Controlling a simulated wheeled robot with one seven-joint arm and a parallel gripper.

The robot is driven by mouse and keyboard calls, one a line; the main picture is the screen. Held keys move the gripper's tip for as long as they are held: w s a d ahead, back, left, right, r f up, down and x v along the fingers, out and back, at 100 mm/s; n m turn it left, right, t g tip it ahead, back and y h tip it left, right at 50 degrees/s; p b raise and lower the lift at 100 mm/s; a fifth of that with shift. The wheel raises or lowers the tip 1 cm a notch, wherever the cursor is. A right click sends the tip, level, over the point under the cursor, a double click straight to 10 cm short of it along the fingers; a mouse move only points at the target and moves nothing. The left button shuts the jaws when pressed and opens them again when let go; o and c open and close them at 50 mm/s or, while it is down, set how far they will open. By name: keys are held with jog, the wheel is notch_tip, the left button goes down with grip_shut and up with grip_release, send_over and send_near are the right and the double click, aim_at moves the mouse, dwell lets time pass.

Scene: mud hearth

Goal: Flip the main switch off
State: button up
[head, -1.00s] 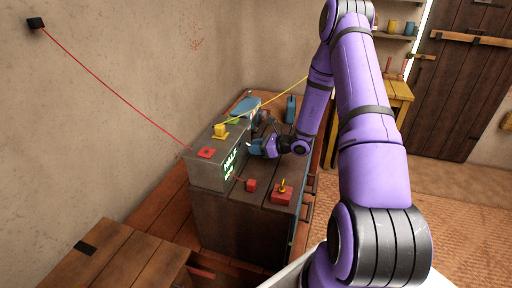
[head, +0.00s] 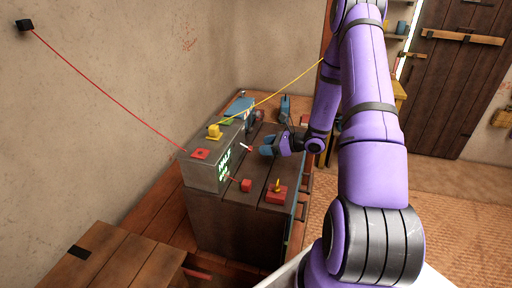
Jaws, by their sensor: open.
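A grey metal box (head: 203,175) with green lit text reading "HALF" on its face stands on the dark wooden cabinet (head: 225,225). A small light lever with a red end (head: 246,147) sticks out of the box's front toward my gripper. A red block with a yellow toggle (head: 277,193) sits on the cabinet top; I cannot tell for sure which of these is the main switch. My gripper (head: 268,150) is open and empty, just right of the lever, with a small gap between them. The exact fingertip shape is too small to tell.
A red cube (head: 246,185) on a short rod stands out from the box. Red and yellow wires run from the box's red pad (head: 200,154) and yellow block (head: 214,131). A blue object (head: 285,108) stands at the back. Floor to the right is clear.

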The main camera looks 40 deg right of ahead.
jog(key=shift+v, duration=1.9)
jog(key=s+a+r+n+g, duration=0.35)
jog(key=a+r+n, duration=0.4)
jog(key=r, duration=0.25)
jog(key=s+a+r+n+g, duration=0.3)
jog(key=a+r+n+g, duration=0.3)
jog(key=a+r, duration=0.4)
jog(key=s+a+r+n+t+h, duration=0.1)
jog(key=s+a+r+n+h, duration=0.1)
jog(key=s+r+n+h, duration=0.2)
jog(key=s+a+r+n+t+h, duration=0.2)
jog(key=s+r+n+h, duration=0.2)
jog(key=s+r+n, duration=0.7)
jog(key=s, duration=0.4)
jog(key=shift+s+h, duration=0.4)
